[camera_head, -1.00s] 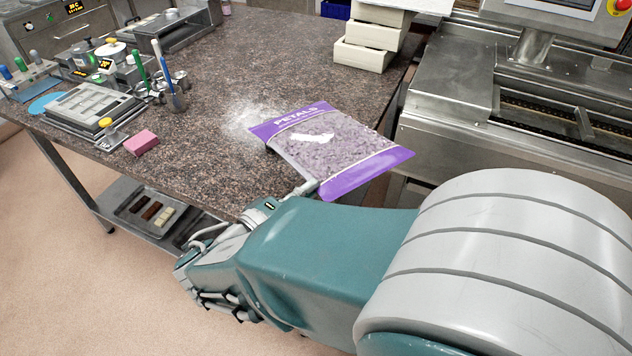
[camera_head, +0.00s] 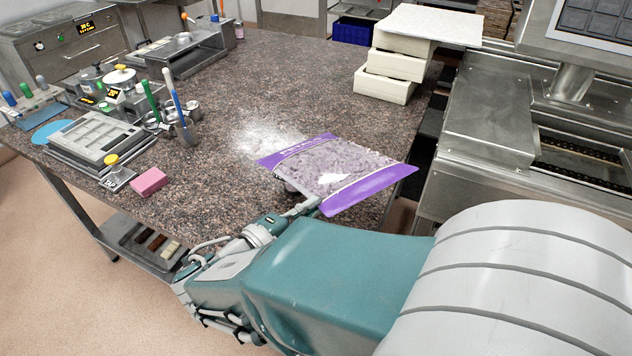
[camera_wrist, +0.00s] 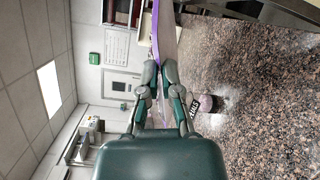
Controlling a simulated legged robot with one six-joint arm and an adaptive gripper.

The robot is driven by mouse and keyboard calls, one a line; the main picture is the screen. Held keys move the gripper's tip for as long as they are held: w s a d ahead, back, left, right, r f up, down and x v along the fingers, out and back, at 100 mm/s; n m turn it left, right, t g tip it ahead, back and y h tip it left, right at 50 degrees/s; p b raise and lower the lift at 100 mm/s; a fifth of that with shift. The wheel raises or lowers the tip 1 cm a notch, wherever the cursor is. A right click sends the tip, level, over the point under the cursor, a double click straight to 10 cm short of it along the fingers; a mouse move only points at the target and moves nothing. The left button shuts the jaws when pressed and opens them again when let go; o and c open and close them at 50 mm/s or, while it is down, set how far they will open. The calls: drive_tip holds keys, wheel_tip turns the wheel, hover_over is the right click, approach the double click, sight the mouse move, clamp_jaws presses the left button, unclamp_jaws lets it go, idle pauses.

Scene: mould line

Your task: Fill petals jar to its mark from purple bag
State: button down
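The purple petals bag (camera_head: 370,192), with a clear window on pale purple petals, is held nearly flat above the worktop near its front edge. It shows edge-on in the wrist view (camera_wrist: 167,38). My gripper (camera_wrist: 160,68) is shut on the bag's edge; in the head view its fingertips are at the bag's near side (camera_head: 312,205). A small jar (camera_wrist: 210,104) with a black label stands on the worktop, beside the fingers in the wrist view. In the head view the bag hides most of it. Its contents level and mark cannot be made out.
White powder (camera_head: 262,140) lies on the speckled worktop (camera_head: 300,75) behind the bag. A pink block (camera_head: 149,182), a scale (camera_head: 118,178), a mould (camera_head: 88,137) and tool pots (camera_head: 183,130) stand left. White boxes (camera_head: 388,88) and a steel machine (camera_head: 470,130) are right.

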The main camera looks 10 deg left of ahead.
drive_tip(key=shift+w+a+r+n, duration=0.5)
drive_tip(key=shift+a+r+n, duration=0.15)
drive_tip(key=shift+r+n, duration=0.1)
drive_tip(key=shift+w+a+r+n, duration=0.1)
drive_tip(key=shift+w+r+n, duration=0.1)
drive_tip(key=shift+r, duration=0.2)
drive_tip(key=shift+w+r+n, duration=0.1)
drive_tip(key=shift+r+n, duration=0.05)
drive_tip(key=shift+r, duration=0.25)
idle(6.5)
